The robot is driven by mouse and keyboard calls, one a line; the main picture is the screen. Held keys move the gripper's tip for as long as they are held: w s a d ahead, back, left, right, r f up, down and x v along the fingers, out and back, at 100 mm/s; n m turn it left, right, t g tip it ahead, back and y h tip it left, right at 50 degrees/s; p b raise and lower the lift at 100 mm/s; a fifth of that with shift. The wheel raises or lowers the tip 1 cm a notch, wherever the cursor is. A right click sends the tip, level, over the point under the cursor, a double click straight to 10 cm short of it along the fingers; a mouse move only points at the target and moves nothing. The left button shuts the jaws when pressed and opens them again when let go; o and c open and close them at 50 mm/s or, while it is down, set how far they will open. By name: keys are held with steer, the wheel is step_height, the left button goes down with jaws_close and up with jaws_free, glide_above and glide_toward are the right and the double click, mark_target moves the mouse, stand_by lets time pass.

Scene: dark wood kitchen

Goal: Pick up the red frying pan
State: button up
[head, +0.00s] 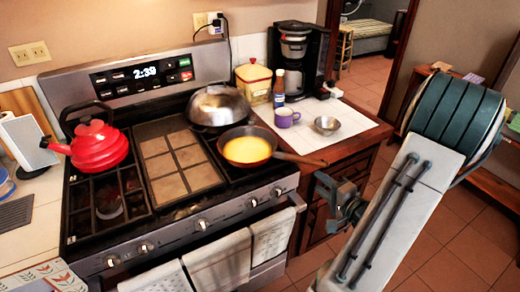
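The frying pan (272,153) sits on the front right burner of the stove. It is reddish brown outside and holds something yellow. Its long handle (300,159) points right, past the stove's edge and over the wooden counter front. My gripper (328,190) is in front of the counter, below and to the right of the handle's end, and apart from the pan in the picture. The gripper is small and seen at an angle, so I cannot tell how far its fingers are apart.
A red kettle (99,146) stands on the left burners. A domed metal wok or lid (218,106) is behind the pan. A purple mug (287,118), metal bowl (327,125), bottle (279,88) and coffee maker (295,60) stand on the right counter. Towels (218,262) hang on the oven handle.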

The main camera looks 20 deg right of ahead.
mark_target(313, 164)
steer(key=w+d+h+p, duration=0.1)
steer(key=w, duration=0.2)
steer(key=w+d+f+m+p, duration=0.1)
steer(key=w+p, duration=0.1)
steer(key=w, duration=0.2)
steer(key=w+d+f+h+p, duration=0.1)
steer(key=w+d+p, duration=0.1)
steer(key=w, duration=0.2)
steer(key=shift+w+h, duration=0.1)
steer(key=shift+h, duration=0.2)
steer(key=shift+w+f, duration=0.2)
steer(key=shift+w, duration=0.2)
steer(key=shift+r, duration=0.1)
jaws_close()
